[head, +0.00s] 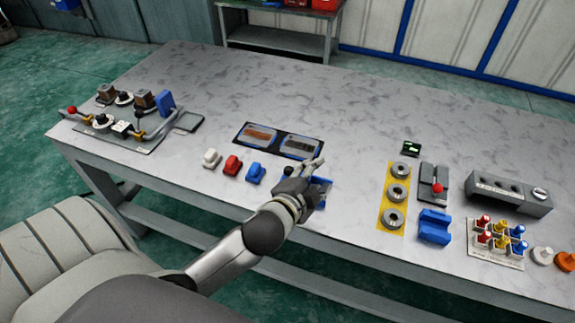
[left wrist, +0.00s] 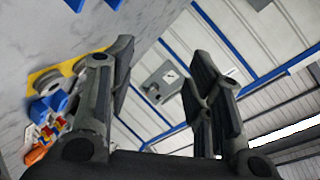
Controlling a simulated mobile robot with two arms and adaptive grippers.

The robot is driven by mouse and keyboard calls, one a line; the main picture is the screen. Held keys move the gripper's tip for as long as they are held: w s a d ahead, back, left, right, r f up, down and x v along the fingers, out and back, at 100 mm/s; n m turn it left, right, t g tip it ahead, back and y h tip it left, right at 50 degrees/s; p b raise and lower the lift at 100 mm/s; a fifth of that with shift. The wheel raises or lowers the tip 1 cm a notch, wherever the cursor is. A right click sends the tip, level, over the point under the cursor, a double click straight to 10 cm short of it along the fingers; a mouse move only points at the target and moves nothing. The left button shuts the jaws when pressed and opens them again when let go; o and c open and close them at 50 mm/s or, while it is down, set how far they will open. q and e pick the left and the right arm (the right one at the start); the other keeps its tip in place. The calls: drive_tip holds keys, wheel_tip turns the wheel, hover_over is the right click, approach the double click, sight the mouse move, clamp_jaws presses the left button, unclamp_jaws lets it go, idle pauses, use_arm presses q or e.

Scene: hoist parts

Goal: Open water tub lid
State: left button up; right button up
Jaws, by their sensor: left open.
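My left gripper (head: 308,178) is over the near middle of the table, its fingers apart. In the left wrist view, nothing is between the fingers of the gripper (left wrist: 161,75). A blue object (head: 322,188) lies beneath or just behind it, mostly hidden by the gripper. Just beyond is a black mat with two shallow trays, one with brown contents (head: 261,134) and one with grey contents (head: 299,147). I cannot tell which of these is the water tub or its lid. My right gripper is not in view.
White (head: 211,158), red (head: 233,164) and blue (head: 256,172) small parts stand left of the gripper. A yellow strip with grey rings (head: 397,193) and a blue block (head: 434,227) are to the right. The far middle of the table (head: 330,95) is clear.

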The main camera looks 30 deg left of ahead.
use_arm(q)
drive_tip(key=w+d+r+m+t+h, duration=0.2)
drive_tip(key=r+m, duration=0.2)
drive_tip(key=r, duration=0.1)
drive_tip(key=w+d+r+m+t+h, duration=0.1)
drive_tip(key=w+d+r+m+t, duration=0.15)
drive_tip(key=r+m, duration=0.2)
drive_tip(key=d+r+m+h, duration=0.85)
drive_tip(key=m+h, duration=0.25)
drive_tip(key=m, duration=0.4)
drive_tip(key=m+g+y, duration=1.1)
drive_tip(key=m+g, duration=0.6)
drive_tip(key=m, duration=1.1)
approach(288, 168)
drive_tip(key=p+x, duration=0.2)
drive_tip(key=x, duration=0.8)
drive_tip(key=shift+p, duration=0.3)
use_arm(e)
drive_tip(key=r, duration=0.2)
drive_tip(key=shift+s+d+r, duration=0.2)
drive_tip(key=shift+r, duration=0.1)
